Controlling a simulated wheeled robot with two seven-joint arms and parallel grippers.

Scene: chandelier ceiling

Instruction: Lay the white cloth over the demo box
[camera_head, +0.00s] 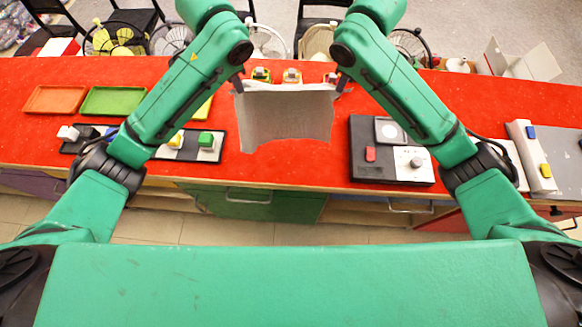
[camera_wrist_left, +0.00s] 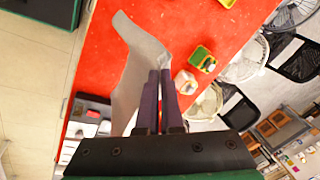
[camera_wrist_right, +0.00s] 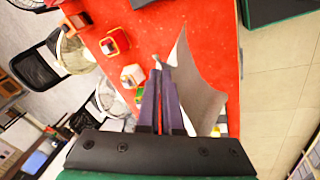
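The white cloth (camera_head: 288,115) hangs spread between my two grippers, held by its two upper corners above the red table. My left gripper (camera_head: 237,84) is shut on its left corner; the cloth also shows in the left wrist view (camera_wrist_left: 138,62). My right gripper (camera_head: 342,83) is shut on its right corner; the cloth also shows in the right wrist view (camera_wrist_right: 196,88). A dark box (camera_head: 365,172) with a red button, a grey dial and a pale panel sits right of the cloth, uncovered. It may be the demo box; no label is readable.
On the red table (camera_head: 300,168), an orange tray (camera_head: 55,99) and a green tray (camera_head: 112,101) lie at left. A dark strip with coloured switches (camera_head: 206,143) lies left of the cloth. Several small coloured blocks (camera_head: 291,76) stand behind it. A white switch unit (camera_head: 530,155) stands at right.

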